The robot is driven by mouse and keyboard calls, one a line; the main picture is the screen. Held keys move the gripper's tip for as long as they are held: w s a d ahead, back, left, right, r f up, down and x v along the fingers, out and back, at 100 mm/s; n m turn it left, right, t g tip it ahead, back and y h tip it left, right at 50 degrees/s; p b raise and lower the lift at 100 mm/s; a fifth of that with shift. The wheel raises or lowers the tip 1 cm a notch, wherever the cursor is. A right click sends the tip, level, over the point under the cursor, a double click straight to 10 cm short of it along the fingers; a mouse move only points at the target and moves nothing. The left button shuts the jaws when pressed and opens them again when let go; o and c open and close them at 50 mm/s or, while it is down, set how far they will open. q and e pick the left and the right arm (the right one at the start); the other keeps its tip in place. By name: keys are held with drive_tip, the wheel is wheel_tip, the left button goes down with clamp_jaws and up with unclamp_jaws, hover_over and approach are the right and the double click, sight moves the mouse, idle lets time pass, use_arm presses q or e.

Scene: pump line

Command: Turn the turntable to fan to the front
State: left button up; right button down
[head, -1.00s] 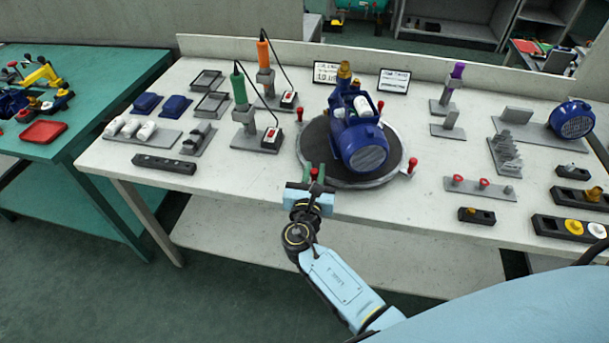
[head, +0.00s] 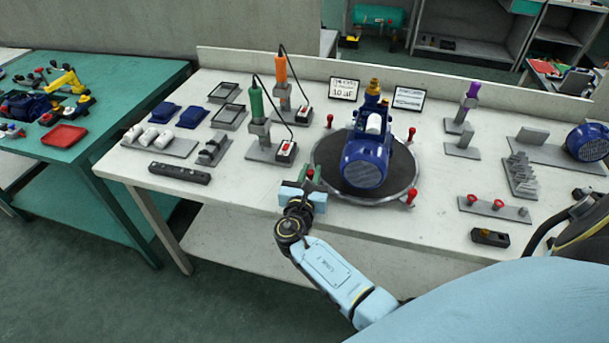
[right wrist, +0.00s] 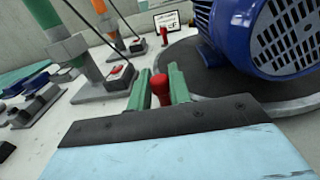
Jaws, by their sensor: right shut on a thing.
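The dark round turntable (head: 331,160) sits on the white bench with several red-topped pegs around its rim. The blue pump (head: 366,150) stands on it, its grilled fan end (head: 364,174) pointing toward the front edge. My right gripper (head: 310,175) is at the turntable's front-left rim. In the right wrist view its green fingers (right wrist: 161,84) are shut around a red-topped peg (right wrist: 161,88). The pump's fan end (right wrist: 283,38) is just to the right there. My left gripper is not in view.
Green (head: 257,105) and orange (head: 281,68) screwdrivers stand in holders left of the turntable. A rack with red knobs (head: 495,207) and a small dark block (head: 490,237) lie to the right. Open bench lies in front of the turntable.

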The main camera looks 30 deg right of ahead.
drive_tip(key=shift+w, duration=0.1)
idle(0.3)
drive_tip(key=c, duration=1.4)
unclamp_jaws()
drive_tip(key=shift+o, duration=0.2)
drive_tip(key=v, duration=1.3)
drive_tip(key=shift+a+p, duration=0.15)
drive_tip(key=shift+p, duration=0.15)
